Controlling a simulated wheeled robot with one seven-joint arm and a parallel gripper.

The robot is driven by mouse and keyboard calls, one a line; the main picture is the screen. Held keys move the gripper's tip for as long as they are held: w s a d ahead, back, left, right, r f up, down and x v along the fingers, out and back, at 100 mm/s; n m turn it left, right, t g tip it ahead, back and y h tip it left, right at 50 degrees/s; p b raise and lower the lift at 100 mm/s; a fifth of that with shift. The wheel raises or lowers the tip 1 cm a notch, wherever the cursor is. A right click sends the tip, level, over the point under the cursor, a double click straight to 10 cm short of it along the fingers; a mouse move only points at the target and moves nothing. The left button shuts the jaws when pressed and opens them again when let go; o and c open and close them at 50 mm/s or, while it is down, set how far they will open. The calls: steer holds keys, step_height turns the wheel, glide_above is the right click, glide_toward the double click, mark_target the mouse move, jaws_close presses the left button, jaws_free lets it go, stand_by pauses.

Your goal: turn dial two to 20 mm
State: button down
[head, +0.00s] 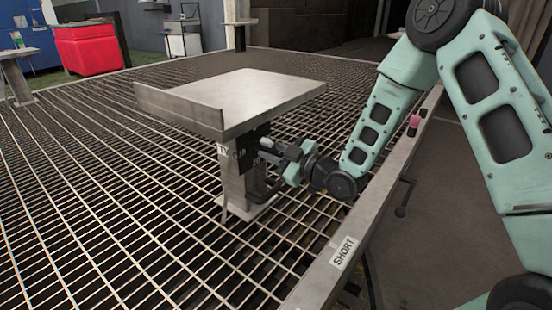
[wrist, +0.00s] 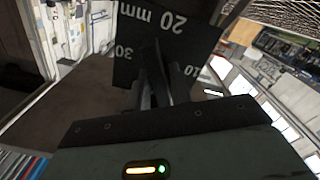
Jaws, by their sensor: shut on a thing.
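The dial's dark plate (head: 242,156) is on the side of the metal stand, just under its flat top. A white label (head: 224,150) beside it is partly hidden, so I cannot read it fully. In the wrist view the plate (wrist: 183,45) carries the marks 20 mm, 30 and 10, seen tilted. My gripper (head: 263,150) reaches the plate from the right. In the wrist view its dark fingers (wrist: 153,75) are close together in front of the plate, shut on the dial's knob. The knob and where it points are hidden by the fingers.
The stand's metal top (head: 255,95) overhangs my gripper. Its post (head: 245,185) rises from a metal grating (head: 100,200). A metal rail marked SHORT (head: 343,252) runs below my arm. A red bin (head: 88,47) stands far off at the back left.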

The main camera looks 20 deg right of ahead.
steer(key=shift+f+n+b, duration=0.15)
steer(key=shift+n+b, duration=3.2)
steer(key=shift+n, duration=0.15)
steer(key=shift+n+b, duration=2.2)
steer(key=shift+b, duration=0.15)
steer(key=shift+n+b, duration=1.3)
steer(key=shift+b, duration=0.2)
steer(key=shift+c, duration=1)
jaws_free()
steer(key=shift+s+d, duration=0.1)
steer(key=b+v, duration=0.2)
steer(key=v, duration=0.6)
steer(key=shift+s+d, duration=0.2)
steer(key=shift+s, duration=0.1)
